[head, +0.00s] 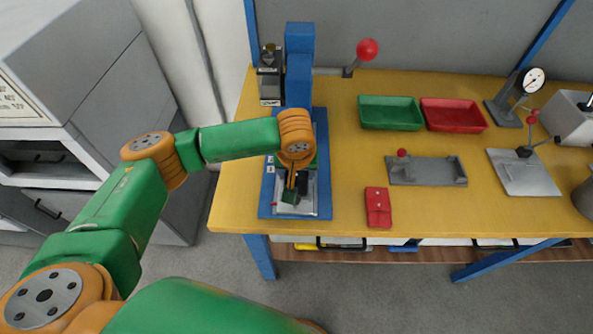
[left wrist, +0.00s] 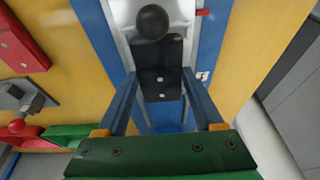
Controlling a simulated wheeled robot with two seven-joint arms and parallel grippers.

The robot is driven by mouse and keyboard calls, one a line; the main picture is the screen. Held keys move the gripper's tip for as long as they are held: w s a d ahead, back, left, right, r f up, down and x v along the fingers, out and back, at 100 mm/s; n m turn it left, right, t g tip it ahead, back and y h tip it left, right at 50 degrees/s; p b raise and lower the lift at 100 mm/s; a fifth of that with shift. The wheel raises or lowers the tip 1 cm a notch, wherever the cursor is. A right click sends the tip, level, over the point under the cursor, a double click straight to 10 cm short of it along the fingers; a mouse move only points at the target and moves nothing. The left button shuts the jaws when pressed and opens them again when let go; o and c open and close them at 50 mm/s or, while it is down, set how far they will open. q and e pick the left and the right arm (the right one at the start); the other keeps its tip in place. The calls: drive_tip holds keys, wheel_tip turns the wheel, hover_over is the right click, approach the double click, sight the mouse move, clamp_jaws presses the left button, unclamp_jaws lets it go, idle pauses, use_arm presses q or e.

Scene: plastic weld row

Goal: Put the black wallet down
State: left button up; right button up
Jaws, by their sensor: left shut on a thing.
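The black wallet (left wrist: 162,70) shows in the left wrist view between the two blue fingers of my left gripper (left wrist: 158,85). The gripper is shut on it. In the head view my left gripper (head: 291,190) is low over the silver plate of the blue press (head: 299,75), at the table's left end. The arm and gripper largely hide the wallet there. I cannot tell whether the wallet touches the plate. A black ball (left wrist: 152,22) overlaps the wallet's far end in the wrist view. My right gripper is not in view.
A red wallet-like piece (head: 377,207) lies right of the press. A grey fixture (head: 428,171), a green tray (head: 390,112) and a red tray (head: 453,115) stand behind it. A dial gauge (head: 533,80) is at the right. Yellow tabletop (head: 345,165) is clear between the press and fixture.

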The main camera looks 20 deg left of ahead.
use_arm(q)
drive_tip(key=shift+a+f, duration=0.1)
drive_tip(key=shift+f, duration=0.05)
drive_tip(key=shift+f, duration=0.1)
drive_tip(key=o, duration=1.4)
drive_tip(key=shift+c, duration=0.2)
drive_tip(key=v, duration=1.2)
drive_tip(key=shift+p, duration=0.35)
drive_tip(key=shift+s, duration=0.15)
